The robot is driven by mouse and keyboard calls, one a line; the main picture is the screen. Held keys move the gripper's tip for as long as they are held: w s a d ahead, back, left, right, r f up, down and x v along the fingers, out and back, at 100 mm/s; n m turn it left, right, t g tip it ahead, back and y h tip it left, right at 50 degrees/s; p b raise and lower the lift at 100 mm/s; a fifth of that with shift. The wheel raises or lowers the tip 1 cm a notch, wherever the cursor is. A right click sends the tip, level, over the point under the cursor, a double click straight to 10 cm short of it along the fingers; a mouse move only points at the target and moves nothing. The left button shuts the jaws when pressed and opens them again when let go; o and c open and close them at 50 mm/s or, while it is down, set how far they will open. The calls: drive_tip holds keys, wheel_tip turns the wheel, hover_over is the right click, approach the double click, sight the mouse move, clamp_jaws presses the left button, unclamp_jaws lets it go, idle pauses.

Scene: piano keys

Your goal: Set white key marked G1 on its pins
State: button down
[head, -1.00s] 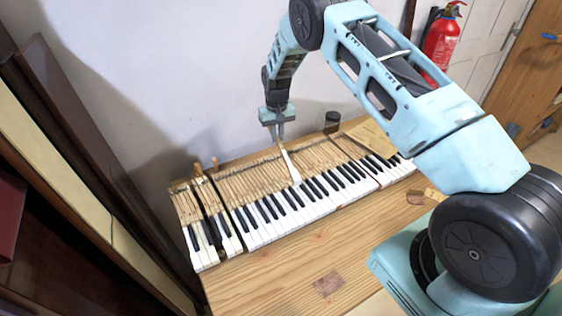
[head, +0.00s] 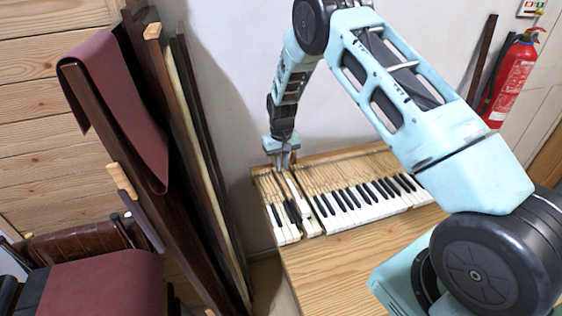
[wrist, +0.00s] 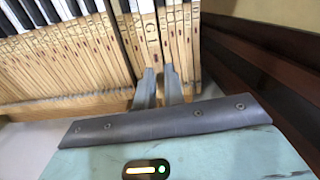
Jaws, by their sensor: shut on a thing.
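My gripper (head: 283,165) is low over the back of the left part of the keyboard. In the wrist view its two fingers (wrist: 159,82) are closed around the wooden rear of a key (wrist: 152,42), whose mark looks like G1. Its pale length also shows in the head view (head: 297,197), running forward beside a dark gap in the row. It lies nearly in line with its neighbours. The pins under it are hidden, so I cannot tell whether it sits on them.
Other keys (head: 365,196) fill the keyboard to the right, and a few stand to the left. The wooden table (head: 345,258) is clear in front. Dark upright panels (head: 190,170) and a maroon cloth (head: 118,105) stand at the left. A fire extinguisher (head: 512,80) hangs at the right.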

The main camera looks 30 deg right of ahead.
drive_tip(key=shift+f+b, duration=2.2)
drive_tip(key=shift+f, duration=1.5)
drive_tip(key=shift+b, duration=0.35)
drive_tip(key=shift+f+b, duration=0.5)
drive_tip(key=shift+f, duration=0.15)
drive_tip(key=c, duration=1.8)
unclamp_jaws()
drive_tip(key=shift+r, duration=0.15)
drive_tip(key=shift+r+p, duration=0.65)
drive_tip(key=shift+r, duration=0.35)
